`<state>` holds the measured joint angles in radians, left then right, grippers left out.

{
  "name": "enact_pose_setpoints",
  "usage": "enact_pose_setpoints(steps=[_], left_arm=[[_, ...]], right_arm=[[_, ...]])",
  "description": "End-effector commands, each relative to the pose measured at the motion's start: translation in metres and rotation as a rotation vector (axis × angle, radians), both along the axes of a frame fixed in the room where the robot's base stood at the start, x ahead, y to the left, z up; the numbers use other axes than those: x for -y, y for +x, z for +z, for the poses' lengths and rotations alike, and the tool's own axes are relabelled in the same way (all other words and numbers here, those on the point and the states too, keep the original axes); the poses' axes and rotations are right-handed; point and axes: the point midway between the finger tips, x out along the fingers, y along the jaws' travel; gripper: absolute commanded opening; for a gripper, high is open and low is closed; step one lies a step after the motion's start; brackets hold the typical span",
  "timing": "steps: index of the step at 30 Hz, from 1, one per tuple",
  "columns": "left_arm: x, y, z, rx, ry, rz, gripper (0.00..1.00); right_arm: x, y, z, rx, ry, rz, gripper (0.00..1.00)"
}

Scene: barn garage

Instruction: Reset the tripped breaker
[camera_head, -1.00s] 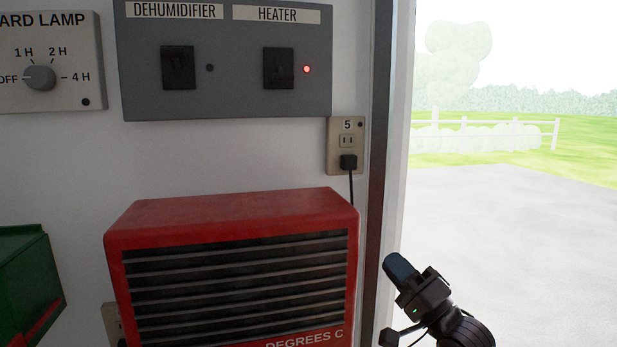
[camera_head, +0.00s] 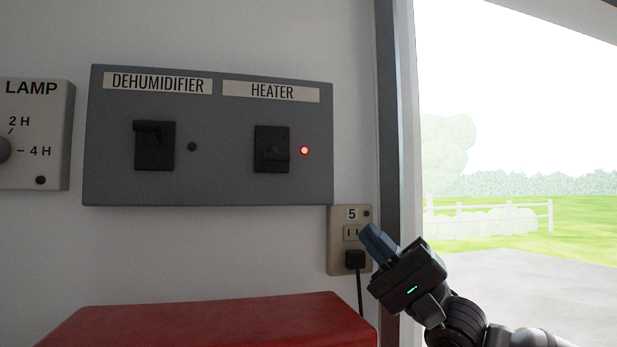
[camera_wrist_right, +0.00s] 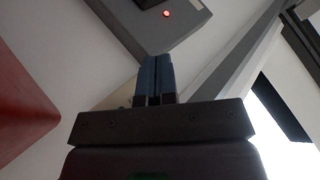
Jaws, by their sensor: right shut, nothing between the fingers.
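A grey breaker panel (camera_head: 220,190) is on the wall with two black switches. The switch under the DEHUMIDIFIER label (camera_head: 154,146) has its lever toward the top, and the small light beside it is dark. The switch under the HEATER label (camera_head: 272,149) seems to have its lever lower, and a red light (camera_head: 305,150) glows beside it. The panel's corner and red light also show in the right wrist view (camera_wrist_right: 166,14). My right gripper (camera_head: 369,238) is shut and empty, below and right of the panel, in front of outlet 5. My left gripper is out of view.
An outlet plate marked 5 (camera_head: 340,240) with a black plug (camera_head: 355,260) is partly behind my right gripper. A lamp timer (camera_head: 55,110) is at the left. A door frame (camera_head: 396,130) borders the opening at right.

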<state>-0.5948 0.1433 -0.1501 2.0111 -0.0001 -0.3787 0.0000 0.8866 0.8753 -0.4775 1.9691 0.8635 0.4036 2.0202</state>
Motion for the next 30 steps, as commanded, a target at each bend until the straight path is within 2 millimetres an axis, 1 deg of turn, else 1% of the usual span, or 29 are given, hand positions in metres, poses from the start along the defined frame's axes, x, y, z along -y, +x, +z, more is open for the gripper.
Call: enact_pose_setpoints(steps=[4,7,13,23,25,30], left_arm=[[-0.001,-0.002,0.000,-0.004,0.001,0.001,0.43],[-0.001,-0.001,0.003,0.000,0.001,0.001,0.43],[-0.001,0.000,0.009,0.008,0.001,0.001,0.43],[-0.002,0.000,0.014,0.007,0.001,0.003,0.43],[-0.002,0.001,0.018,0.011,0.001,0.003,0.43],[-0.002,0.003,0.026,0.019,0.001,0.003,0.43]], right_arm=[[-0.003,0.001,0.004,0.000,0.001,0.000,0.00],[-0.009,0.003,0.012,0.002,0.003,0.000,0.00],[-0.030,0.009,0.037,0.004,0.002,0.000,0.00],[-0.067,0.021,0.079,0.002,0.001,0.000,0.00],[-0.074,0.014,0.082,0.001,0.003,0.002,0.00],[-0.087,0.007,0.088,0.000,0.001,0.000,0.00]])
